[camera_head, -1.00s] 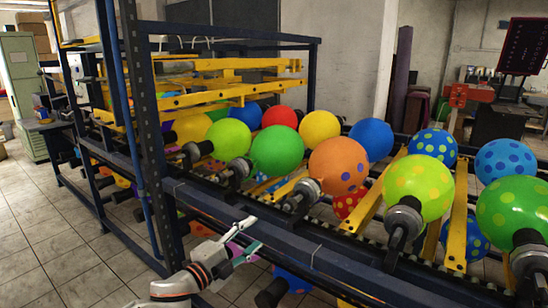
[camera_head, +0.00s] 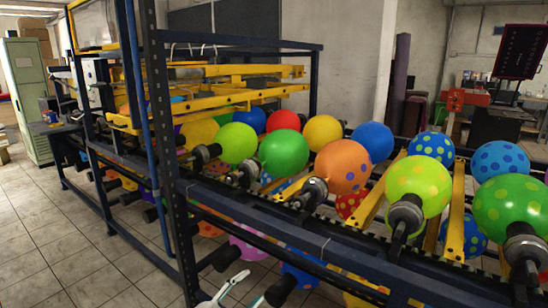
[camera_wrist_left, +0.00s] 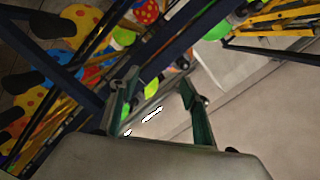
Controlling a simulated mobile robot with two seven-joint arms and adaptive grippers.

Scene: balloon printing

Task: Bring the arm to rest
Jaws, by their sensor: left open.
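My left gripper (camera_head: 232,290) shows only in part at the bottom edge of the head view, in front of the dark blue machine frame. Its arm is out of the picture. In the left wrist view the two greenish fingers of the left gripper (camera_wrist_left: 160,102) stand well apart with nothing between them. The gripper is open and empty, and I see no contact with the frame. My right gripper is not in either view.
A balloon printing rack with a dark blue frame (camera_head: 225,187) fills the middle. It carries plain and dotted balloons, such as a green one (camera_head: 284,153) and an orange one (camera_head: 343,166). A green cabinet (camera_head: 26,90) stands far left. Tiled floor (camera_head: 60,220) is clear at left.

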